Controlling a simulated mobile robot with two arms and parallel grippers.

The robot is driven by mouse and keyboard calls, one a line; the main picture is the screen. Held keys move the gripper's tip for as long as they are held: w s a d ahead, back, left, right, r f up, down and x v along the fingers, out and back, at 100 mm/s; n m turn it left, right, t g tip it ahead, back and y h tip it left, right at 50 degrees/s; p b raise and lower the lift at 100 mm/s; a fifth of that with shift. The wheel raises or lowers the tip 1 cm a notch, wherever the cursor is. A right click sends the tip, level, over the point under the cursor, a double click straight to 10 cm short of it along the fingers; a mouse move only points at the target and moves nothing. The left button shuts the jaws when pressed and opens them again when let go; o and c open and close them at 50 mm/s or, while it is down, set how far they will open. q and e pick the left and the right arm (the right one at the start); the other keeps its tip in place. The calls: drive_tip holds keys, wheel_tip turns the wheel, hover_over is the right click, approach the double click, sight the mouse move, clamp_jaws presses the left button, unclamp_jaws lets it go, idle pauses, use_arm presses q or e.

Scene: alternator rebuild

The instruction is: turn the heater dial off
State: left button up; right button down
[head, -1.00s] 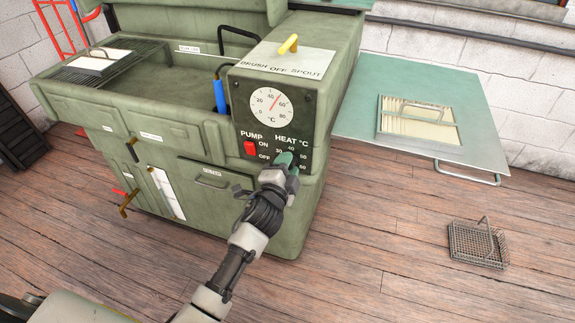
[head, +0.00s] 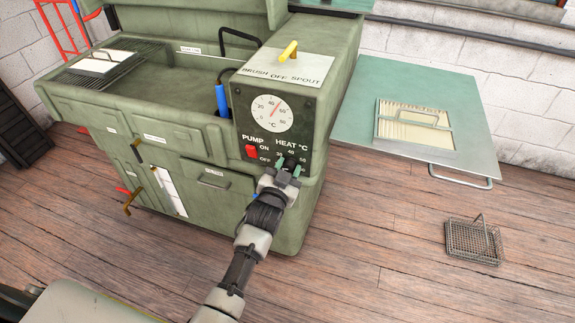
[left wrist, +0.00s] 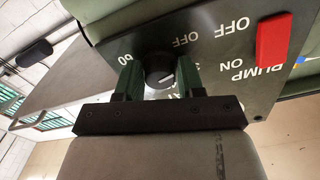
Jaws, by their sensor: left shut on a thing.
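The heater dial is a round black knob (left wrist: 159,72) with a white pointer line, on the dark control panel (head: 309,105) below the HEAT °C lettering. The fingers hide much of the dial and some scale marks in the head view. My right gripper is not in view.
A red PUMP switch (head: 251,152) sits just left of the dial. A round gauge (head: 271,113) is above it, and a yellow lever (head: 289,50) is on top of the green washer cabinet (head: 185,110). A wire basket (head: 473,241) stands on the floor at right.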

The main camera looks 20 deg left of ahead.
use_arm(q)
drive_tip(key=shift+n+p, duration=0.55)
drive_tip(key=shift+n, duration=0.95)
drive_tip(key=shift+f, duration=0.1)
drive_tip(key=o, duration=0.9)
drive_tip(key=s, duration=1.1)
drive_tip(key=shift+a, duration=0.2)
drive_tip(key=shift+w, duration=0.1)
